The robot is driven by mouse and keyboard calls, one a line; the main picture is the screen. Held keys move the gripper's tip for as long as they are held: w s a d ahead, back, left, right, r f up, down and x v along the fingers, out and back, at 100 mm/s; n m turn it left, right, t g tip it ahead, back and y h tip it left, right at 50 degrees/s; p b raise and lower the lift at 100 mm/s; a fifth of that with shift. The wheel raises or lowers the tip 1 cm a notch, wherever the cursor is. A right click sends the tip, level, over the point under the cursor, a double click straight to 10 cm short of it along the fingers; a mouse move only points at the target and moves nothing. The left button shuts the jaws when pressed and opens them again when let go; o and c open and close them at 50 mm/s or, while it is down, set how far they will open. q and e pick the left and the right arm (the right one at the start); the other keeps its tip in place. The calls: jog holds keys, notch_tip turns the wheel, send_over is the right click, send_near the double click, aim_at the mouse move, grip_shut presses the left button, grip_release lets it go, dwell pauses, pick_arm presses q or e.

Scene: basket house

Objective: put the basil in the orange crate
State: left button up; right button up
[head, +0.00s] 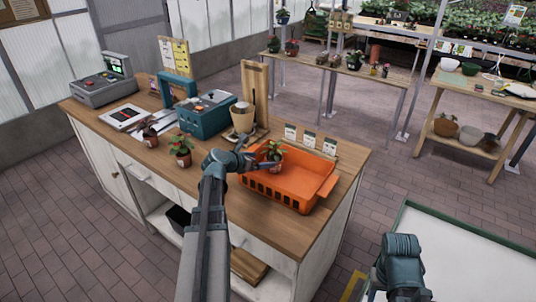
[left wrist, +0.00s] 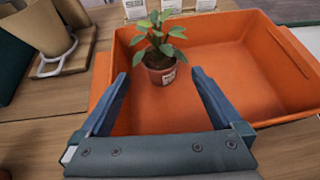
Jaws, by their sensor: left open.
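A small green leafy plant in a terracotta pot with a white label, which looks like the basil (head: 274,154), stands upright inside the orange crate (head: 318,192) near its left wall. In the left wrist view the basil (left wrist: 160,72) rests on the floor of the orange crate (left wrist: 262,98). My left gripper (head: 258,162) is open, its fingers reaching over the crate's near-left rim. In the left wrist view the fingertips are apart on either side of the pot, with visible gaps. My right gripper is not visible; only part of my right arm shows at lower right.
Two other potted plants, one reddish (head: 149,132) and one green (head: 181,150), stand left on the wooden counter. The crate's right part is empty.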

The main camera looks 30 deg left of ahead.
pick_arm(q)
jog(key=v, duration=0.2)
jog(key=shift+s+r+p, duration=0.15)
jog(key=shift+s+p, duration=0.15)
jog(key=shift+p, duration=0.05)
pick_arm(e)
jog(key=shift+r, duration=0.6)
